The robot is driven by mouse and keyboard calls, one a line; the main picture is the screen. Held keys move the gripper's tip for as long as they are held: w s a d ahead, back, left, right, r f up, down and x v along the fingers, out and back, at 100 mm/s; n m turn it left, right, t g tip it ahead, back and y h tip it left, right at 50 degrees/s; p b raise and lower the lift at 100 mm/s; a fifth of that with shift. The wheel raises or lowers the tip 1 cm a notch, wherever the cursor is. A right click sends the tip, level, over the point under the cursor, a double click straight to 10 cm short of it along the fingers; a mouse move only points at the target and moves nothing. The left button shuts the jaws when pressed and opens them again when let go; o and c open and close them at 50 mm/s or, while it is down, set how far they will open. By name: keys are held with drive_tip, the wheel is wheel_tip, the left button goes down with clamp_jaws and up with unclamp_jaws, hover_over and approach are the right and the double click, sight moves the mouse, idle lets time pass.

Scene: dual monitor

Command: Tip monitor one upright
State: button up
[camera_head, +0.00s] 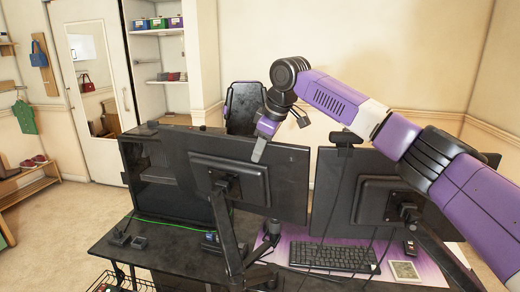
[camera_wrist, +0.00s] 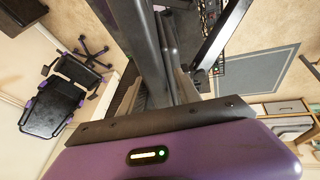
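Two black monitors stand on the desk with their backs toward me. The left monitor (camera_head: 285,180) is on a dark arm mount (camera_head: 228,225), and its top edge slopes down to the right in the picture. The right monitor (camera_head: 345,190) is partly hidden by my arm. Which one is monitor one is not marked. My gripper (camera_head: 259,152) points down at the top edge of the left monitor, overlapping it in the picture; contact is unclear. In the wrist view, dark bars run up from my purple gripper body; the finger gap cannot be made out.
The black desk (camera_head: 180,243) holds a black case (camera_head: 150,185) at left, a keyboard (camera_head: 333,258) and a mouse (camera_head: 410,247) on a purple mat. An office chair (camera_head: 244,105) stands behind the monitors; it also shows in the wrist view (camera_wrist: 55,100).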

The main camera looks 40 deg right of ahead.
drive_tip(key=shift+w+f, duration=0.25)
drive_tip(key=shift+f, duration=0.25)
drive_tip(key=shift+c, duration=0.2)
clamp_jaws()
idle(1.0)
